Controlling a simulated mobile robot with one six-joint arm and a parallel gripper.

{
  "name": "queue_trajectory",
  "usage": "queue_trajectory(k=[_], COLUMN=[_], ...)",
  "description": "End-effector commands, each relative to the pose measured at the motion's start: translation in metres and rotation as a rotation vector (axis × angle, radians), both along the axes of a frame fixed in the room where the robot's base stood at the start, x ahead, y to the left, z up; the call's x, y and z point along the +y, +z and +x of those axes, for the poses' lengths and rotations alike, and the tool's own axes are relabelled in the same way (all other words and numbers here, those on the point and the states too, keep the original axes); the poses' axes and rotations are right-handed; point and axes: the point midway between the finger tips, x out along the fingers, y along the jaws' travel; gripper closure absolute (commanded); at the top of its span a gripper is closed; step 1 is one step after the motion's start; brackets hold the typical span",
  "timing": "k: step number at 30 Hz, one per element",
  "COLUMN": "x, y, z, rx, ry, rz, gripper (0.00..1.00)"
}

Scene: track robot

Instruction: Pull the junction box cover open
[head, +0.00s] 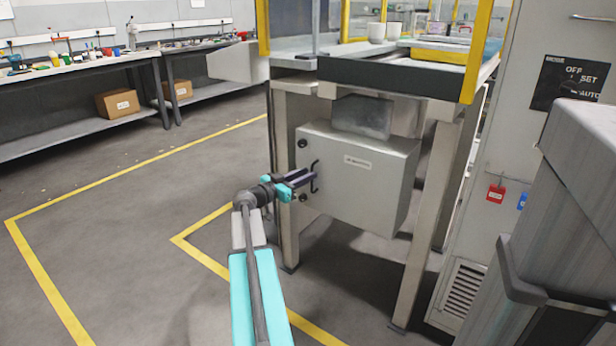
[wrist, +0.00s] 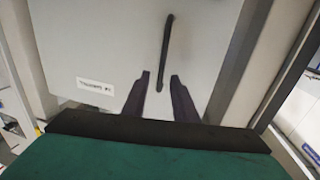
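The junction box (head: 360,195) is a grey metal box under the workstation table, with a small white label. Its cover (wrist: 205,65) looks closed and fills much of the wrist view. A dark bar handle (head: 316,178) stands upright near the cover's left edge in the head view. My gripper (head: 308,178) is at the handle. In the wrist view my gripper (wrist: 160,76) has its two dark fingers apart, and the lower part of the handle (wrist: 165,50) shows between the fingertips. I cannot tell whether either finger touches it.
Table legs (head: 427,225) stand close on both sides of the box. A grey cabinet (head: 510,150) with a black selector panel (head: 569,83) is at the right. Open floor (head: 130,210) with yellow lines lies to the left. A workbench (head: 80,75) stands at the back left.

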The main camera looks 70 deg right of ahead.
Motion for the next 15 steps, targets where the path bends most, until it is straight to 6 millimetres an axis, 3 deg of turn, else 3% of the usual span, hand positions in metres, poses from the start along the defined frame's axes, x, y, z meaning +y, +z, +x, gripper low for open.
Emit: queue_trajectory(k=[6,15], x=[-0.0123,-0.0129], y=[-0.0002,0.0003], z=[-0.0063,-0.0067], rx=[0.000,0.000], ry=[-0.001,0.000], rz=[0.000,0.000], gripper=[0.74,0.74])
